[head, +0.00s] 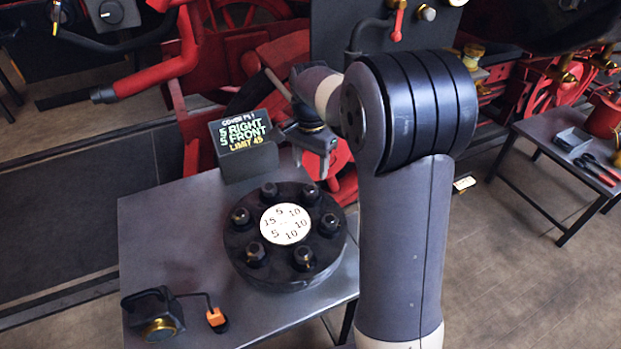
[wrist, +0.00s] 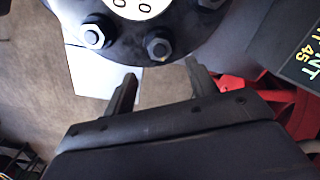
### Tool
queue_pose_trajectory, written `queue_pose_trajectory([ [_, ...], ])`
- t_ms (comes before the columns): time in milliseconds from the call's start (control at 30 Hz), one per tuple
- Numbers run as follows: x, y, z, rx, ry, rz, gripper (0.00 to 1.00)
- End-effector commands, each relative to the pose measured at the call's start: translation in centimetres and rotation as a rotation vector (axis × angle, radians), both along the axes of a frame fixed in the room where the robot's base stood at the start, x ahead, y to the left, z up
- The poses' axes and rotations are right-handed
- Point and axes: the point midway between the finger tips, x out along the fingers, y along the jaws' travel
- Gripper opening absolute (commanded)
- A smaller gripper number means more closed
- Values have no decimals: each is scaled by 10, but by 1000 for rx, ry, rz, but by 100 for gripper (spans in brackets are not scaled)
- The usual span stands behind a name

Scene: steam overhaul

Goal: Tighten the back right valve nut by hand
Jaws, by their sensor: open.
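A round black cover (head: 285,275) lies on the grey table with several dark hex nuts around its rim and a white number disc (head: 286,224) in the middle. The back right valve nut (head: 311,193) stands upright on its stud, and in the wrist view it appears to be the nut (wrist: 158,45) just beyond my fingertips. My gripper (head: 312,166) points down behind the cover's back right side. In the wrist view my gripper (wrist: 161,70) is open, with the fingers apart and nothing between them. No finger visibly touches the nut.
A dark sign box (head: 245,145) reading "5 RIGHT, 5 FRONT, LIMIT 45" stands close to my gripper on the left. A black-and-brass device (head: 155,312) with an orange-tagged lead lies at the table's front left. Red machinery (head: 270,65) stands behind the table.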

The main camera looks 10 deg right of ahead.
Motion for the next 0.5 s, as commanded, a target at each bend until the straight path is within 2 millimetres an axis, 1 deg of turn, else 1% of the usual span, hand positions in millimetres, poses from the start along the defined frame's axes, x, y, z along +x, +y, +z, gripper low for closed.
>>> queue_pose_trajectory([
  [33,0,0,9,0,-4,0,55],
  [100,1,0,18,0,-3,0,55],
  [200,0,0,27,1,-1,0,55],
  [300,0,0,32,1,-1,0,55],
  [500,0,0,33,0,0,0,55],
])
